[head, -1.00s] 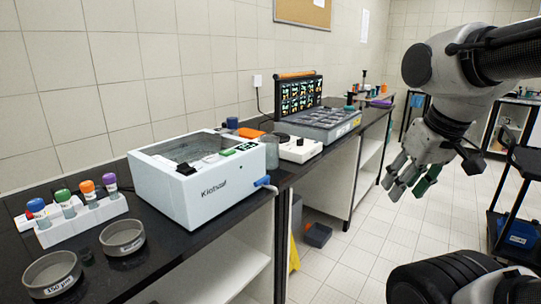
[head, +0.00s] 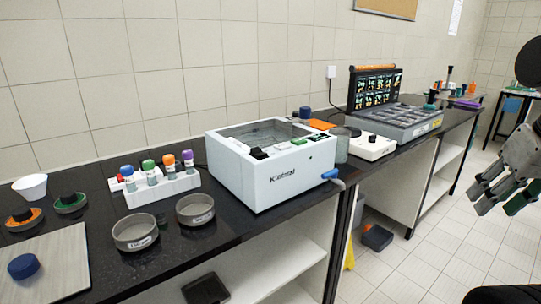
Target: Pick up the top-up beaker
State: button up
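No vessel in the head view is clearly marked as the top-up beaker. A white cup-like vessel (head: 30,187) stands at the far left of the black bench, and a grey cylindrical vessel (head: 342,146) stands just right of the white Kletsaal-type machine (head: 268,176); I cannot tell whether either is the beaker. My gripper (head: 496,207) is at the right edge, over the floor and well away from both vessels. Its fingers are apart with nothing visible between them. Part of my gripper and arm is cut off by the frame.
Two grey sieves (head: 135,231) and a white rack (head: 160,191) with several colour-capped vials stand left of the machine. A pale board (head: 48,262) bears a blue knob. The tiled floor (head: 405,262) at right is mostly clear.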

aim_at(338, 146)
jog(key=i+l+u, duration=0.1)
jog(key=i, duration=0.3)
jog(key=i+l, duration=0.35)
jog(key=i+j+u, duration=0.05)
jog(key=i, duration=0.05)
